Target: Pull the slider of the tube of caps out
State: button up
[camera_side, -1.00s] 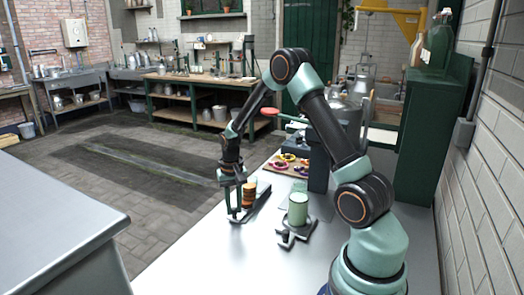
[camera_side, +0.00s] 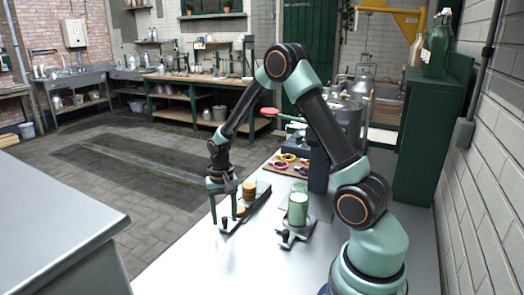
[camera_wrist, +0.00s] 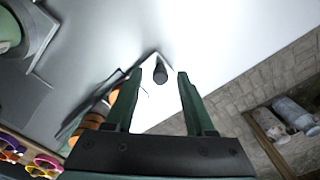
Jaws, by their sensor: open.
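A stack of orange-brown discs (camera_side: 249,190), seemingly the tube of caps, stands on a dark holder with a flat slider. The slider's black knob (camera_side: 224,222) sticks up at the near end, and it also shows in the wrist view (camera_wrist: 160,74). My gripper (camera_side: 224,214) is open, pointing down, with one finger on each side of the knob in the side view. In the wrist view the knob appears between the fingertips, with gaps to both. Some orange discs (camera_wrist: 88,124) show beyond the left finger.
A pale green cylinder (camera_side: 298,208) on a similar holder with its own black knob (camera_side: 285,237) stands to the right. A board with coloured rings (camera_side: 288,161) lies behind. The pale table is clear in front, and its left edge is close to my gripper.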

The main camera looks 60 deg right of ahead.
notch_tip(320, 180, up, 12)
dwell(0.5)
jog(key=s+a+r+n+t, duration=0.5)
jog(key=s+a+r+n, duration=0.4)
jog(key=s+a, duration=0.2)
jog(key=shift+s+a+r+t, duration=0.25)
jog(key=shift+a+r+t, duration=0.1)
jog(key=shift+a, duration=0.5)
